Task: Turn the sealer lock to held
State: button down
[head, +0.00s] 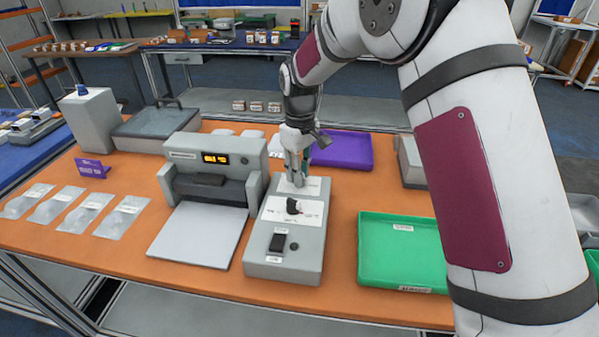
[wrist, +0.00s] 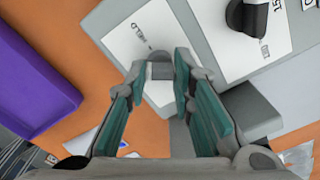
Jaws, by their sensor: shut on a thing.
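A grey control box (head: 257,262) stands on the orange table, right of the sealer machine (head: 215,160). My gripper (head: 296,180) reaches down onto the far end of this box. In the wrist view the teal-padded fingers of my gripper (wrist: 160,72) are closed on the small grey sealer lock (wrist: 161,70). The fingers hide much of the lock, so its exact angle is hard to tell. A white plate (wrist: 143,30) lettered HELD lies beside it. A black knob (head: 293,206) on a second white plate sits nearer the front; it also shows in the wrist view (wrist: 247,16).
A purple tray (head: 342,150) lies right of my gripper and a green tray (head: 400,225) lies at the front right. A dark rocker switch (head: 277,243) is at the box's near end. Several clear pouches (head: 88,210) lie at the left.

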jog(key=m, duration=0.5)
jog(key=shift+m+b, duration=0.3)
jog(key=shift+b, duration=0.05)
jog(key=m, duration=0.5)
jog(key=shift+m, duration=0.4)
jog(key=c, duration=1.4)
grip_release()
jog(key=shift+r, duration=0.1)
notch_tip(320, 180, up, 12)
